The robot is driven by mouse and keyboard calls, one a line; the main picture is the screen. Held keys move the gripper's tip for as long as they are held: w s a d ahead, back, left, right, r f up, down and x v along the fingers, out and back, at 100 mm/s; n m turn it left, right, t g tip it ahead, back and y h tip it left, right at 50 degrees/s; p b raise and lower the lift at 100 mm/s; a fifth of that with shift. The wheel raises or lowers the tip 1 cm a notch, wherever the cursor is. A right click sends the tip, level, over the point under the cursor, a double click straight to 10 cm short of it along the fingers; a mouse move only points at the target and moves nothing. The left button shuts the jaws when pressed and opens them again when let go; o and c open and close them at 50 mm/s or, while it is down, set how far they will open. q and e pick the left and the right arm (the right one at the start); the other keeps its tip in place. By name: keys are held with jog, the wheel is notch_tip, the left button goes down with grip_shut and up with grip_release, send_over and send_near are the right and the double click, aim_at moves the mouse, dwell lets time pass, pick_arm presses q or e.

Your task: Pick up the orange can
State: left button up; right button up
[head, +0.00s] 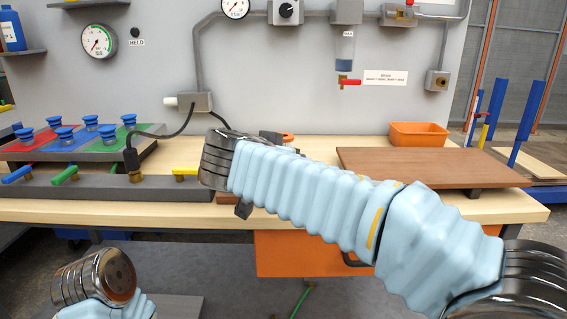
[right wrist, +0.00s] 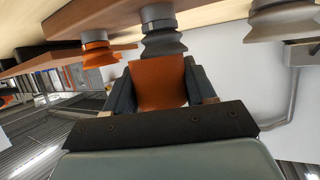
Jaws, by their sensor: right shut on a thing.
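In the right wrist view, my right gripper (right wrist: 160,78) is shut on the orange can (right wrist: 158,84). Its plain orange side shows between the two dark fingers. In the head view my right arm reaches over the workbench and hides most of the gripper and the held can. A small orange round piece (head: 287,137) shows just behind that arm; I cannot tell whether it belongs to the held can. My left arm is low at the left in the head view, and its gripper is not visible.
In the right wrist view, an orange-and-dark ribbed piece (right wrist: 97,57) and grey ribbed pieces (right wrist: 162,36) are close to the gripper. In the head view, a brown board (head: 430,167) and an orange bin (head: 418,134) are right; coloured pads with blue knobs (head: 65,133) are left.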

jog(key=shift+r, duration=0.45)
jog(key=s+r+b, duration=0.1)
jog(key=s+r, duration=1.1)
jog(key=s, duration=0.2)
jog(key=shift+w+p, duration=1.6)
jog(key=shift+w, duration=5.45)
